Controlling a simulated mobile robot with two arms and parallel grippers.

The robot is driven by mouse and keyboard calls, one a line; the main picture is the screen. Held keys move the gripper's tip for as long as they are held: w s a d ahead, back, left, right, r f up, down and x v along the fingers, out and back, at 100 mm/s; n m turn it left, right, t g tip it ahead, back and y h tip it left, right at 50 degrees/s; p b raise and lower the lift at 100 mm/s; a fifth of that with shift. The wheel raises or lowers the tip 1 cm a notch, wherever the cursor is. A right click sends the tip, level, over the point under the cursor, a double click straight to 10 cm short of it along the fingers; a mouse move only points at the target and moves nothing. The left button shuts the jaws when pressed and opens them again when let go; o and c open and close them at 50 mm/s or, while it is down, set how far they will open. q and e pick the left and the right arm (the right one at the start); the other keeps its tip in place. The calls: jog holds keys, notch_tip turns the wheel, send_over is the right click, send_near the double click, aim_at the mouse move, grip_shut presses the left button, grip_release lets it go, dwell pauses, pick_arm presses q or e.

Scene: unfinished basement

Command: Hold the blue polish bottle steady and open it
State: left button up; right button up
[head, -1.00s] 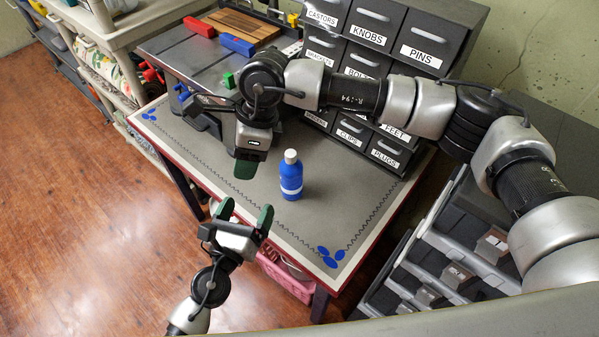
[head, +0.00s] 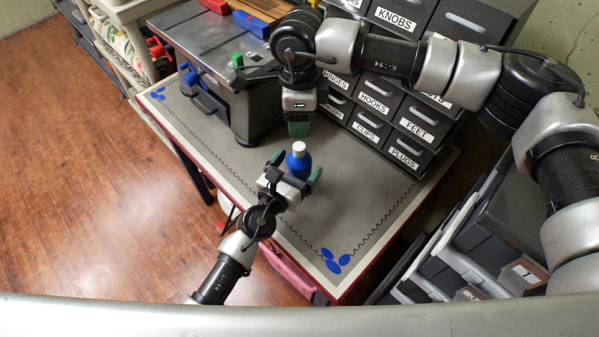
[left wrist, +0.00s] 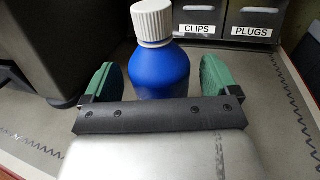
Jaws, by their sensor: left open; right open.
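The blue polish bottle (head: 299,163) with a white ribbed cap (head: 299,147) stands upright on the grey table mat (head: 350,205). In the left wrist view the bottle (left wrist: 160,75) stands between the two green fingers, with gaps on both sides; its lower part is hidden behind the gripper bar. My left gripper (head: 295,169) is open around the bottle's body. My right gripper (head: 299,128) points down just behind and above the bottle, apart from the cap; only part of its green fingertips shows. It holds nothing that I can see.
A dark drawer cabinet (head: 405,120) with labelled drawers stands behind the bottle at right. A grey bench unit (head: 215,75) with red and blue blocks stands at back left. The mat right of the bottle is clear. A pink basket (head: 290,272) is below the table edge.

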pick_arm(q)
jog(key=shift+w+d, duration=0.25)
jog(key=shift+w, duration=0.15)
pick_arm(e)
jog(key=shift+s+a, duration=0.1)
pick_arm(q)
jog(key=shift+w+d, duration=0.1)
jog(key=shift+w, duration=0.05)
